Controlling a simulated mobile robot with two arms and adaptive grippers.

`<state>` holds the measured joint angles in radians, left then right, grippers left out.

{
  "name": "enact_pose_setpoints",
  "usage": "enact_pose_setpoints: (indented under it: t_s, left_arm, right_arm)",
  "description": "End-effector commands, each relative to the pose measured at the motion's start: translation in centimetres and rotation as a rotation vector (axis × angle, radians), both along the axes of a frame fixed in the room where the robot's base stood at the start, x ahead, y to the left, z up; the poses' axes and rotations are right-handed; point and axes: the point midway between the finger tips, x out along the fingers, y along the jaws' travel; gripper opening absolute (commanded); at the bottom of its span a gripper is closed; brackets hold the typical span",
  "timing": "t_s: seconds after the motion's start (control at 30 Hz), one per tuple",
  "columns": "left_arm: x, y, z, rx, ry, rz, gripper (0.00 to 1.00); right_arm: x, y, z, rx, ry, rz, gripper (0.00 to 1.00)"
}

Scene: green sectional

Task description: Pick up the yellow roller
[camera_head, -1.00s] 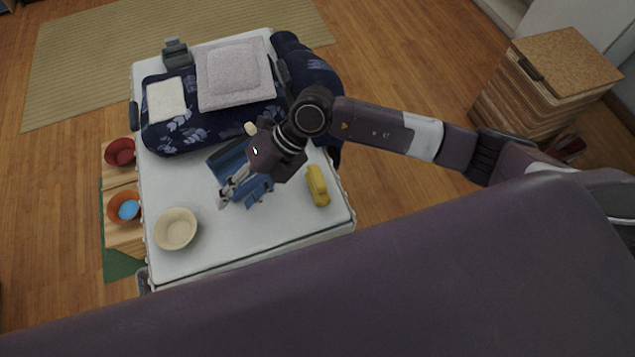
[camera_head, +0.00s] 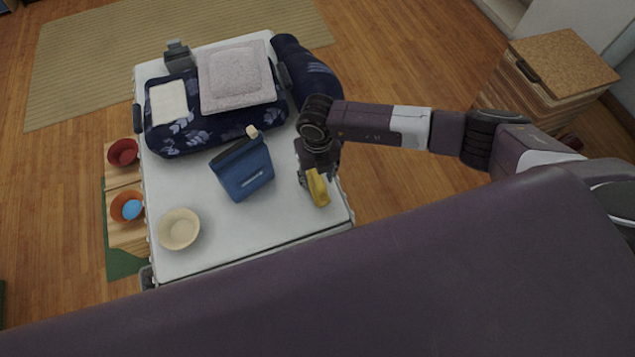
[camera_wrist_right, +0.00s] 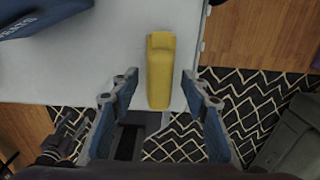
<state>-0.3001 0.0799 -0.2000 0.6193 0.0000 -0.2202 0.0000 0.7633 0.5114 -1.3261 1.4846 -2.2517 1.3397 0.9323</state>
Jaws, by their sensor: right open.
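The yellow roller (camera_head: 319,190) lies on the white table (camera_head: 285,226) near its right edge. In the right wrist view the yellow roller (camera_wrist_right: 161,70) points lengthwise toward the gripper, between the lines of the two fingers. My right gripper (camera_head: 315,180) is over the roller, and its fingers hide part of it. In the right wrist view the right gripper (camera_wrist_right: 158,88) is open, with one finger on each side of the roller and a gap on both sides. My left gripper is not in view.
A blue container (camera_head: 243,172) stands left of the roller. A cream bowl (camera_head: 179,230) is at the table's front left. A dark blue patterned bag (camera_head: 215,125) with a pale cushion (camera_head: 236,76) fills the back. Red (camera_head: 122,152) and orange (camera_head: 126,206) bowls sit beyond the left edge.

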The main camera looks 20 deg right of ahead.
Motion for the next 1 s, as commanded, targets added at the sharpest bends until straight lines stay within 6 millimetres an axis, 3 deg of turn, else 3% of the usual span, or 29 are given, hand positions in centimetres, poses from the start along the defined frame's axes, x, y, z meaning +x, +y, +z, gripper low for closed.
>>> enact_pose_setpoints:
  t_s: [0.33, 0.7, 1.0]
  left_arm:
    - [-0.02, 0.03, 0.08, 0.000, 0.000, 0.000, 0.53]
    - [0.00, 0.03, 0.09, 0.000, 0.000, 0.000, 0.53]
    - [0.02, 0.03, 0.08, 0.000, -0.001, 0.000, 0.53]
  right_arm:
    - [-0.02, -0.02, -0.77, 0.000, 0.000, 0.000, 0.41]
    - [-0.02, -0.01, -0.73, 0.000, 0.000, 0.000, 0.00]
    - [0.01, 0.00, -0.64, 0.001, -0.001, 0.000, 0.00]
